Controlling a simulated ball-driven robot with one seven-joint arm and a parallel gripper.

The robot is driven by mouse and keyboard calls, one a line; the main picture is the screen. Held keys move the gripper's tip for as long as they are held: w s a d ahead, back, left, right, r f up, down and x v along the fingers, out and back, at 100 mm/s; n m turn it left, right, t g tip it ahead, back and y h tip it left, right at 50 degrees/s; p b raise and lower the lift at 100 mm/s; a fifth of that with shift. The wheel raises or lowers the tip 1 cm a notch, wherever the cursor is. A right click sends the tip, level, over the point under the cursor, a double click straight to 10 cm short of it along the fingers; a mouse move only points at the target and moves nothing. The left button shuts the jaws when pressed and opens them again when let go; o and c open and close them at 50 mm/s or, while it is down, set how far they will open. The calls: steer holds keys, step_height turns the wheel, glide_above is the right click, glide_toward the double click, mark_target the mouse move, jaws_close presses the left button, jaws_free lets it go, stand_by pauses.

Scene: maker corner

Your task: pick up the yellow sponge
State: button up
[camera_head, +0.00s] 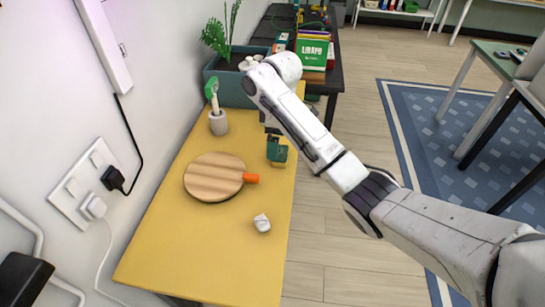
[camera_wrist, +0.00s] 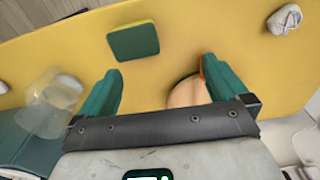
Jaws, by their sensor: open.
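The yellow sponge (camera_wrist: 133,42) lies on the yellow tabletop in the wrist view, with a dark green top face and a yellow side. My gripper (camera_wrist: 161,66) is open, with its two teal fingers apart and nothing between them. The sponge shows beyond the fingertips, nearer the left finger, and is not touched. In the head view my gripper (camera_head: 277,149) hangs over the table's right side, and I cannot clearly make out the sponge there.
A round wooden board (camera_head: 213,178) with an orange object (camera_head: 251,178) at its edge lies left of my gripper. A white crumpled item (camera_head: 262,223) is nearer the front. A grey cup (camera_head: 218,123) and planter (camera_head: 229,92) stand behind. The table's front (camera_head: 200,260) is clear.

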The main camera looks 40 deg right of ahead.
mark_target(280, 152)
steer(key=d+f, duration=0.1)
steer(key=f, duration=0.2)
steer(key=w+d+f, duration=0.1)
steer(key=f, duration=0.2)
steer(key=d+f, duration=0.1)
steer(key=f, duration=0.2)
steer(key=shift+w+d+f, duration=0.1)
steer(key=shift+w+d, duration=0.1)
steer(key=shift+w, duration=0.05)
steer(key=shift+c, duration=0.2)
steer(key=c, duration=0.9)
